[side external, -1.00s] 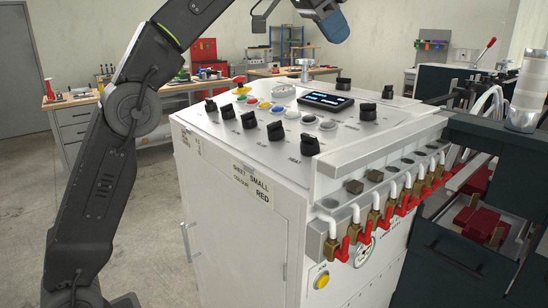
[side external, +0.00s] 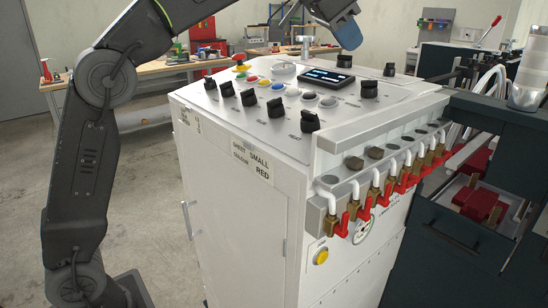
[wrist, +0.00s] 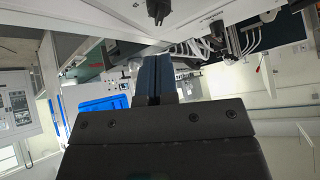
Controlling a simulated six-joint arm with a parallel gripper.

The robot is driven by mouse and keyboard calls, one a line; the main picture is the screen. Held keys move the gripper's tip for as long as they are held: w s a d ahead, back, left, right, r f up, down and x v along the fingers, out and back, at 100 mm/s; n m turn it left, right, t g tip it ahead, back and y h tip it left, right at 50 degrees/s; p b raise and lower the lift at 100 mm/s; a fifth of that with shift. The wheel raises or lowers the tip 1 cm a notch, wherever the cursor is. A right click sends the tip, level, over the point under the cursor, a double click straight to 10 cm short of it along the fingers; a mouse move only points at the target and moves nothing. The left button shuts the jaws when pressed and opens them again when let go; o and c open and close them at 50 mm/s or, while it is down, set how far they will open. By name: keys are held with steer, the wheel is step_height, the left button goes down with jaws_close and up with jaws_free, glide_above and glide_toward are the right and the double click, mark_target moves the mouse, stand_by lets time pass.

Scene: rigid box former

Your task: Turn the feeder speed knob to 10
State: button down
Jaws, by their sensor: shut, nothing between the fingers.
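The white machine's sloping top panel (side external: 290,140) carries several black knobs. A front row runs down to the nearest knob (side external: 309,121); others are a right-hand knob (side external: 369,89), a far-right knob (side external: 389,69) and a knob behind the display (side external: 344,61). The small lettering is too small to read, so I cannot tell which is the feeder speed knob or its setting. My gripper (side external: 349,42) is above the panel's far side, blue fingers shut and empty. In the wrist view the shut fingers (wrist: 155,60) point toward a dark knob (wrist: 158,12), with a gap between.
A dark display (side external: 328,77) and coloured buttons (side external: 265,80) sit mid-panel. Red-handled valves (side external: 343,225) and white hoses line the panel's right edge. A dark cabinet (side external: 460,200) stands to the right. A workbench (side external: 140,75) is behind.

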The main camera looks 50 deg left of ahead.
glide_toward(356, 98)
steer(key=shift+d+r+x, duration=0.1)
steer(key=shift+d+x, duration=0.1)
steer(key=shift+x, duration=1.2)
steer(key=shift+d+r+x, duration=0.1)
steer(key=shift+d+x, duration=0.1)
steer(key=shift+x, duration=1.2)
steer(key=shift+w, duration=0.1)
steer(key=shift+w+a+f, duration=0.1)
steer(key=shift+w+a, duration=0.05)
steer(key=shift+s+a+f, duration=0.1)
steer(key=shift+s+a, duration=0.1)
steer(key=shift+s, duration=0.1)
step_height(356, 98, up, 6)
steer(key=s, duration=0.1)
steer(key=shift+s, duration=0.2)
